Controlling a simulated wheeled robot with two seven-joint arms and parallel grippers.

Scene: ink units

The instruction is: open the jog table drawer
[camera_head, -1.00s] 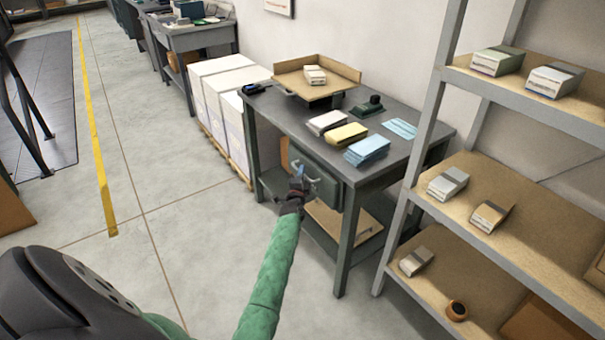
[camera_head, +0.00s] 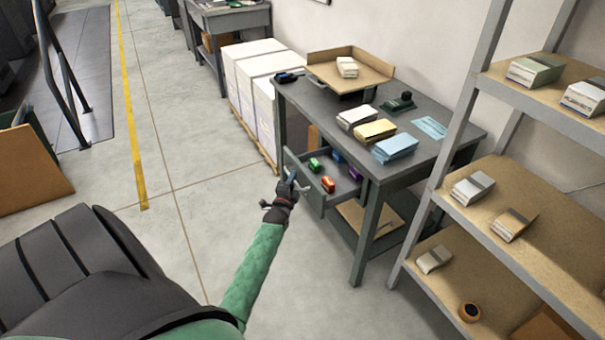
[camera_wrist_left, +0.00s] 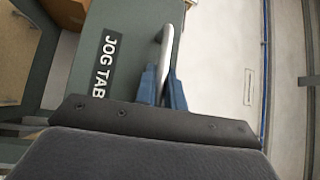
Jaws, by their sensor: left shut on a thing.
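The jog table drawer (camera_head: 318,196) is pulled out from under the grey jog table (camera_head: 330,97). Inside it lie several small coloured items, with a green one (camera_head: 314,165), an orange one (camera_head: 327,184) and a purple one (camera_head: 354,173) among them. My left gripper (camera_head: 291,178) is at the drawer's front, shut on its handle. In the left wrist view the blue fingers (camera_wrist_left: 161,88) close around the pale handle (camera_wrist_left: 167,45), beside the "JOG TAB" label (camera_wrist_left: 106,63) on the drawer front. The rest of the label is hidden. My right gripper is out of view.
Paper stacks (camera_head: 375,131) and a tilted tray (camera_head: 350,68) are on the tabletop. White boxes on a pallet (camera_head: 262,90) stand left of the table. A shelf rack (camera_head: 455,150) stands close on the right. The floor (camera_head: 190,235) in front is open.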

